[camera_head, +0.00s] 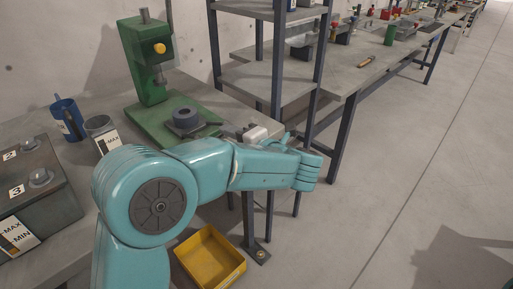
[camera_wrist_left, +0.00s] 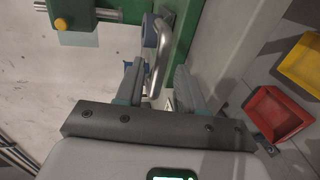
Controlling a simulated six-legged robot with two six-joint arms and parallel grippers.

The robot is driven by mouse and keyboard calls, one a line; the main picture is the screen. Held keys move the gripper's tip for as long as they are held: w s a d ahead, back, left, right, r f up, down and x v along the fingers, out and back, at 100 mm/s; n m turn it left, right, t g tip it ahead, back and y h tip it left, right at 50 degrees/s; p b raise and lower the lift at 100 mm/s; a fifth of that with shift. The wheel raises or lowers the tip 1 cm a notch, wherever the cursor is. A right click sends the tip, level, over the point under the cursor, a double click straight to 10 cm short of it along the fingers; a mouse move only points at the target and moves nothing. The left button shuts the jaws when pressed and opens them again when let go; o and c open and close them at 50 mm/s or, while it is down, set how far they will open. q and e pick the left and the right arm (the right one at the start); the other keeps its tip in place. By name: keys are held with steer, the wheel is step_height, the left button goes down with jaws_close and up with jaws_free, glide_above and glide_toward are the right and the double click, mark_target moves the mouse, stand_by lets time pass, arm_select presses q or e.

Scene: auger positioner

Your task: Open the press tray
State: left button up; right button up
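The green press (camera_head: 150,60) stands on the workbench at the upper left of the head view, with a yellow knob. Its green base (camera_head: 150,130) carries a grey round disc (camera_head: 186,117), and the disc also shows in the wrist view (camera_wrist_left: 150,30). A bent metal bar handle (camera_wrist_left: 160,62) stands in front of the green base in the wrist view. My left gripper (camera_head: 228,132) points at the front of the press. In the wrist view its two fingers (camera_wrist_left: 157,82) are apart, one on each side of the handle. My right gripper is not in view.
A blue cup (camera_head: 67,120) and a grey container (camera_head: 101,131) stand left of the press. A battery-like box (camera_head: 40,185) is at the far left. A shelf rack (camera_head: 270,80) stands behind. A yellow bin (camera_head: 210,257) is below; a red bin (camera_wrist_left: 277,113) shows in the wrist view.

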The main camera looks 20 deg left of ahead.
arm_select(q)
steer(key=v, duration=1.3)
steer(key=shift+s, duration=0.1)
